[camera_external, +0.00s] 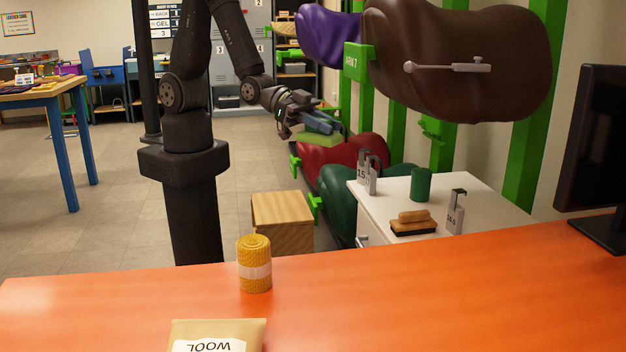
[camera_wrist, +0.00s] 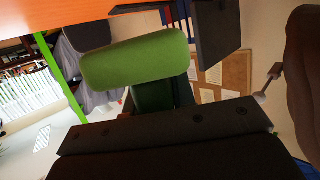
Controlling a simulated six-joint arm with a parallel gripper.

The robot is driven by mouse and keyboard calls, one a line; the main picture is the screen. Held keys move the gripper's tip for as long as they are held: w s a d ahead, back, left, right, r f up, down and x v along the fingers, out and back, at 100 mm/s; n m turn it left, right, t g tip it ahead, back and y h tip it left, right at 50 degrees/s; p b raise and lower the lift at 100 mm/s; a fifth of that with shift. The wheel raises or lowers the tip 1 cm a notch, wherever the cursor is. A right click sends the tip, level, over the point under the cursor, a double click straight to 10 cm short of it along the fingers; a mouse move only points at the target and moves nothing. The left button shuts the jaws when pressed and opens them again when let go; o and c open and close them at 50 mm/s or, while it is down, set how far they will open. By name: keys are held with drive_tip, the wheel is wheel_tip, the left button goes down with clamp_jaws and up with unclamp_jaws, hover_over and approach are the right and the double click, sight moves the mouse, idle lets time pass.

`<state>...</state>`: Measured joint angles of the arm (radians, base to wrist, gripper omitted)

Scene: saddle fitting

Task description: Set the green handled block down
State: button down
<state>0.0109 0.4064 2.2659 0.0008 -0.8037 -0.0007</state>
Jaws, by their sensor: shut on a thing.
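The green handled block (camera_external: 318,138) is in the air in front of the red saddle in the external view, left of the white cabinet. In the wrist view its green pad (camera_wrist: 135,60) is large and close, with a darker green part behind it running down toward the dark gripper body. My gripper (camera_external: 318,124) is shut on the block. The fingertips' exact contact is hidden in both views.
A white cabinet top (camera_external: 470,188) holds a green cylinder (camera_external: 421,184), a wooden brush (camera_external: 413,222) and metal gauges (camera_external: 455,212). A red saddle (camera_external: 345,152), dark green saddle (camera_external: 345,200) and brown saddle (camera_external: 460,50) hang on green racks. A wooden box (camera_external: 282,222) stands below.

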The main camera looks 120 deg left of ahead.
drive_tip(key=s+d+m+g+h, duration=0.25)
drive_tip(key=d+m+h, duration=0.5)
drive_tip(key=d, duration=2.35)
drive_tip(key=s+d+m+g+h, duration=0.3)
drive_tip(key=s+d, duration=0.7)
drive_tip(key=d, duration=0.4)
drive_tip(key=s+d+m+g+h, duration=0.3)
drive_tip(key=s+d+g, duration=0.1)
drive_tip(key=s+d, duration=0.75)
drive_tip(key=shift+t, duration=0.35)
drive_tip(key=shift+w+d+f, duration=0.1)
drive_tip(key=shift+w+f, duration=2.25)
drive_tip(key=shift+f, duration=0.35)
drive_tip(key=shift+w+d+f, duration=0.1)
drive_tip(key=shift+w+f, duration=2.3)
drive_tip(key=shift+f, duration=0.35)
drive_tip(key=shift+w+f, duration=2.35)
drive_tip(key=shift+f, duration=0.35)
drive_tip(key=shift+f, duration=0.15)
drive_tip(key=shift+f, duration=0.35)
